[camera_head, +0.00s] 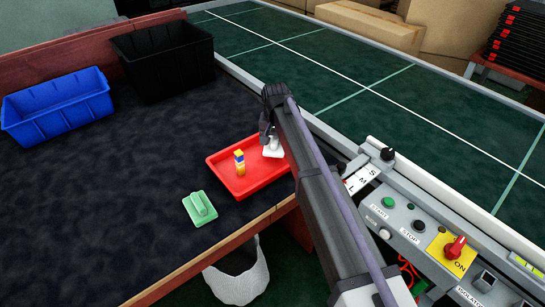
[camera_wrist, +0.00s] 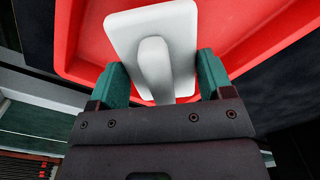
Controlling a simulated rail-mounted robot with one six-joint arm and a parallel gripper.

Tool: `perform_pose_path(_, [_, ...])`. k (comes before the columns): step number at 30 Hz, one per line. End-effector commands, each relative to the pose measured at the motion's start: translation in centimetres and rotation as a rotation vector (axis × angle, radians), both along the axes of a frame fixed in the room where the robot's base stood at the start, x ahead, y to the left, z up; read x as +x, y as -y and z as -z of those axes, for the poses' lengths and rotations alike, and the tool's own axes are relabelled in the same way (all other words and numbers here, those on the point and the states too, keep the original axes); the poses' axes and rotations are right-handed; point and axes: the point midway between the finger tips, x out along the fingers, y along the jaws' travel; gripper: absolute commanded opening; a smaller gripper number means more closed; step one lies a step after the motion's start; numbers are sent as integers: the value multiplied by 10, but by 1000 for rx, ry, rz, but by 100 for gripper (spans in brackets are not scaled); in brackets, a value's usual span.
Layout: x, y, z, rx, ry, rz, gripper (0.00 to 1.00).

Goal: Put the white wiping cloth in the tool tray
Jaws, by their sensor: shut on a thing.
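The white wiping cloth (camera_head: 273,150) is a flat white pad with a raised ridge. It also shows in the wrist view (camera_wrist: 180,30), over the red floor of the tray. I cannot tell whether the cloth touches the tray floor. My arm hides part of the tray's right side.
A small stack of coloured blocks (camera_head: 240,163) stands inside the tray. A green pad with a ridge (camera_head: 200,208) lies to the tray's lower left. A blue bin (camera_head: 58,107) and a black bin (camera_head: 165,60) stand at the back left. A control panel (camera_head: 420,225) is to the right.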

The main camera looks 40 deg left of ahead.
Motion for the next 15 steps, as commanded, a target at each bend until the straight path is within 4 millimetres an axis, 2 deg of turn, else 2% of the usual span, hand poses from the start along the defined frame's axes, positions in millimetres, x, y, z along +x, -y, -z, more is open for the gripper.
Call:
perform_pose_path(6, [0,0,39,0,0,0,55])
perform_pose_path(15, [0,0,36,0,0,0,55])
